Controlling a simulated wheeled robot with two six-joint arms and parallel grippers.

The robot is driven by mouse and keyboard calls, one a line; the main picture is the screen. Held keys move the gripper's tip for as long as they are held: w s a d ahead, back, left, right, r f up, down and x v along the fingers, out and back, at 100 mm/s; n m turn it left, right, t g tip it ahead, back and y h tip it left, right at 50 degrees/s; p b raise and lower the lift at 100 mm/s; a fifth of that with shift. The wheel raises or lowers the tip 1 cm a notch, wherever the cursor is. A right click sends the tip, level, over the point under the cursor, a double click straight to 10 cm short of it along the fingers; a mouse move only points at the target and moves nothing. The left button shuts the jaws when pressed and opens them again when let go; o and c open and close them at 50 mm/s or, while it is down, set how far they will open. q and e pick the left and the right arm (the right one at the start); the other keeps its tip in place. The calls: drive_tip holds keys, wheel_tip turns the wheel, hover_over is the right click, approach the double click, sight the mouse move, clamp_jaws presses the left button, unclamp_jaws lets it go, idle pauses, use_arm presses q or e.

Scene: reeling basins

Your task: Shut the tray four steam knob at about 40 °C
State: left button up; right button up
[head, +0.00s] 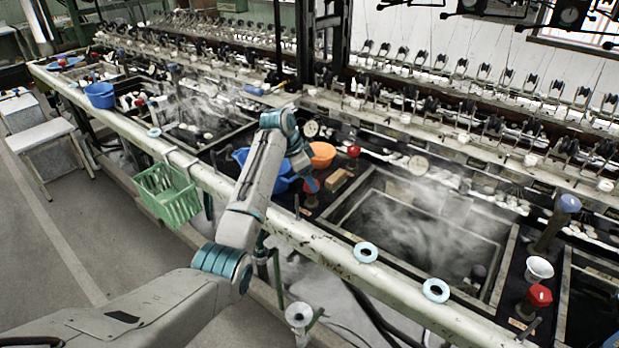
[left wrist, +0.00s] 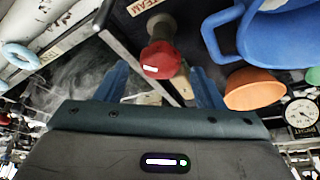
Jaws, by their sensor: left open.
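A red steam knob (left wrist: 160,60) on a short stem shows in the left wrist view, beside a label reading STEAM. It lies between the two blue fingers of my left gripper (left wrist: 160,76), which is open; I cannot tell whether a finger touches it. In the head view my left gripper (head: 309,180) points down over this knob (head: 311,201), which is partly hidden under the fingers. The tray number and a 40 °C reading cannot be made out. My right gripper is not in view.
A blue basin (left wrist: 265,38) and an orange bowl (left wrist: 254,88) stand close to the gripper. A round dial (left wrist: 303,116) is near them. Another red knob (head: 353,151) stands behind, and a steaming water basin (head: 415,240) lies to the right. A green basket (head: 167,196) hangs on the front rail.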

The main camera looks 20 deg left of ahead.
use_arm(q)
drive_tip(key=shift+x, duration=0.9)
drive_tip(key=shift+r, duration=0.1)
drive_tip(key=c, duration=1)
drive_tip(key=shift+o, duration=0.2)
